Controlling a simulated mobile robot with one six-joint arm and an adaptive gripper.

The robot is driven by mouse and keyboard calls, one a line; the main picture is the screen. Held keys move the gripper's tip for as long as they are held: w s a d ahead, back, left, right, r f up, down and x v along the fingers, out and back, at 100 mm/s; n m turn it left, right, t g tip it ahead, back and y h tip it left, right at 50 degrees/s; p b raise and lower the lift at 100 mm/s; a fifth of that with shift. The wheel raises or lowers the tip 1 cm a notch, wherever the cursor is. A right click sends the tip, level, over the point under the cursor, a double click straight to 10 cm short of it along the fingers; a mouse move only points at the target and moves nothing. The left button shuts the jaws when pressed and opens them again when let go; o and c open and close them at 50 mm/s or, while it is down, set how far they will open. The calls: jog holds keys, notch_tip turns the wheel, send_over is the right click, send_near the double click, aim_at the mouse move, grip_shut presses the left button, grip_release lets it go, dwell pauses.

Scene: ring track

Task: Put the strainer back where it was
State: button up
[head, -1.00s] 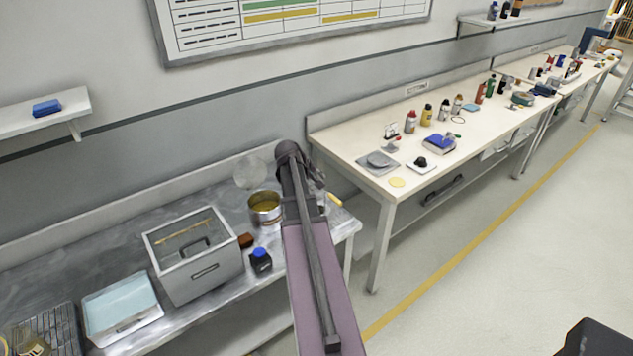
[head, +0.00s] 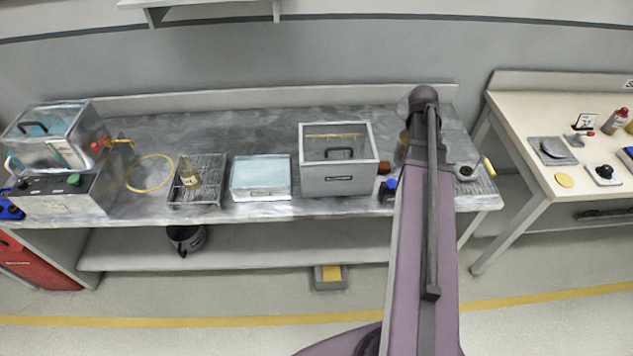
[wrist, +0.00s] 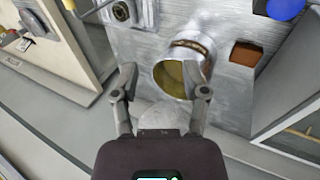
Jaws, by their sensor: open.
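My gripper (wrist: 165,84) is open, fingers spread, and nothing is clamped. A dark round fitting with a yellow handle (head: 488,167) is at the bench's right end.
Further left are a pale-blue tray (head: 261,176) and a wire rack (head: 212,165) holding a small container. A second bench (head: 530,150) stands right, across a gap.

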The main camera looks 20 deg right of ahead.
jog(key=s+a+f+n+y, duration=0.1)
jog(key=s+a+y, duration=0.1)
jog(key=a, duration=1.7)
jog(key=s+a+n+y, duration=0.1)
jog(key=s+a+y, duration=0.1)
jog(key=a, duration=1.7)
jog(key=shift+f+y, duration=0.4)
jog(key=shift+y, duration=0.2)
jog(key=shift+a, duration=0.1)
